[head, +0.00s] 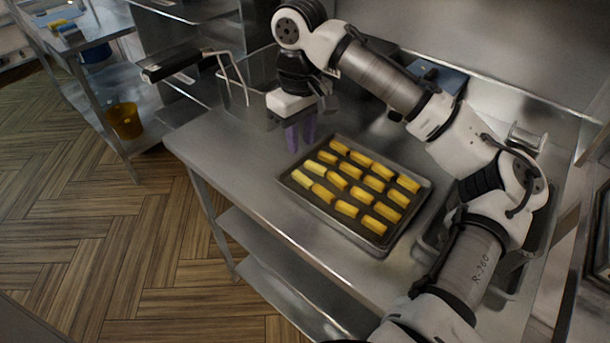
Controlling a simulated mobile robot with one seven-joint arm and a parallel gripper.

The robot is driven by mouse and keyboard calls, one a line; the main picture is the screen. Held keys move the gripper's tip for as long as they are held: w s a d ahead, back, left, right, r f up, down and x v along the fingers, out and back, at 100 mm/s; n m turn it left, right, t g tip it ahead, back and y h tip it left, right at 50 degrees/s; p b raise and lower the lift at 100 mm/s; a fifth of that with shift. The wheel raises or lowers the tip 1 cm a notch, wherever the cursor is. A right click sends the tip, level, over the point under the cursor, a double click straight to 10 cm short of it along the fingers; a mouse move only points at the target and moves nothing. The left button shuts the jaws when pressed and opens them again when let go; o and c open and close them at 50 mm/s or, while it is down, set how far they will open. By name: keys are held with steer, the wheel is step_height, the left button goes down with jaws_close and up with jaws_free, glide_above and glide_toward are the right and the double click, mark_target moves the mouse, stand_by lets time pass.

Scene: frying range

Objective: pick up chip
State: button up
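Several thick yellow chips (345,208) lie in rows on a dark metal tray (424,196) on the steel table. They lie apart from one another or nearly so. My gripper (300,137) points down just beyond the tray's far left corner, with two purple fingers. The fingers appear spaced apart with nothing between them, above or near the table top. No chip is in it. Their exact height over the table is hard to tell.
The steel table (232,150) is bare left of the tray. A fryer basket with a long handle (172,66) stands behind at the left. A sink or metal pan (520,262) lies right of the tray. A yellow bucket (125,120) sits on a lower shelf at far left.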

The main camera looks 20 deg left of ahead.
mark_target(302, 176)
step_height(302, 176, down, 10)
steer(key=shift+r+p, duration=0.15)
steer(key=shift+p, duration=0.85)
jaws_close()
